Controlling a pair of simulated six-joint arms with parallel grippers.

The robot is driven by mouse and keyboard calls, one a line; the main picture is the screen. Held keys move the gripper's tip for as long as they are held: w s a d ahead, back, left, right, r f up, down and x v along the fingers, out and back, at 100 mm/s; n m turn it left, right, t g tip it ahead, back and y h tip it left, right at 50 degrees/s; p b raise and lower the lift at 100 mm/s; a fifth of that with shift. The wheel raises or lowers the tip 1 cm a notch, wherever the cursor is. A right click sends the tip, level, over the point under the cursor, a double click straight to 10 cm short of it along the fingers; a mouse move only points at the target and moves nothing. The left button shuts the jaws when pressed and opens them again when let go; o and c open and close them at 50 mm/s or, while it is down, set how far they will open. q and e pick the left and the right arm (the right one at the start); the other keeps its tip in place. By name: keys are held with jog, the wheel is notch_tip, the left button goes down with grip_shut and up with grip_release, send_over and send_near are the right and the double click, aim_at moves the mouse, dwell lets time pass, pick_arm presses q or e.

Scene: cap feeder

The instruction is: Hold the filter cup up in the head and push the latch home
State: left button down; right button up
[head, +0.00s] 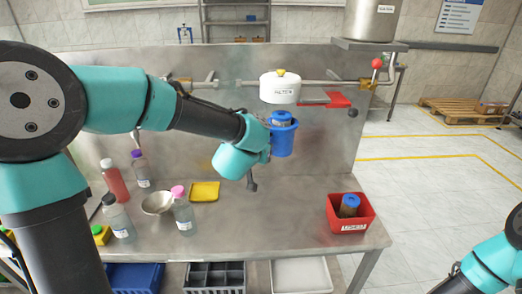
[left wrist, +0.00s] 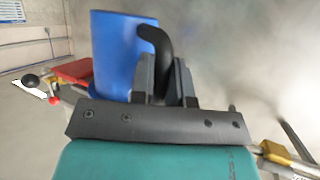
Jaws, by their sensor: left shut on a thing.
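The white filter head (head: 280,90) with a yellow top sits on the pipe against the metal back panel. The blue filter cup (head: 283,140) is upright just below it, with a dark cartridge with a blue top (head: 281,118) standing at its mouth. My left gripper (head: 268,142) is shut on the cup's black handle; in the left wrist view the fingers (left wrist: 166,85) close on the dark curved handle (left wrist: 158,42) beside the blue cup wall (left wrist: 118,50). Whether cup and head touch is unclear. A red-knobbed lever (head: 377,64) stands right of the head. My right gripper is out of view.
A red bin (head: 350,226) holding a blue-topped brown cartridge (head: 349,205) stands at the bench's right. A red plate (head: 338,100) sits beside the head. The bench middle is clear.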

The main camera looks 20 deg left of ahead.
pick_arm(q)
jog(key=w+a+r, duration=0.3)
jog(key=w+r, duration=0.2)
jog(key=w, duration=0.2)
jog(key=shift+w+a+r, duration=0.15)
jog(key=shift+w+a, duration=0.05)
dwell(1.9)
dwell(1.0)
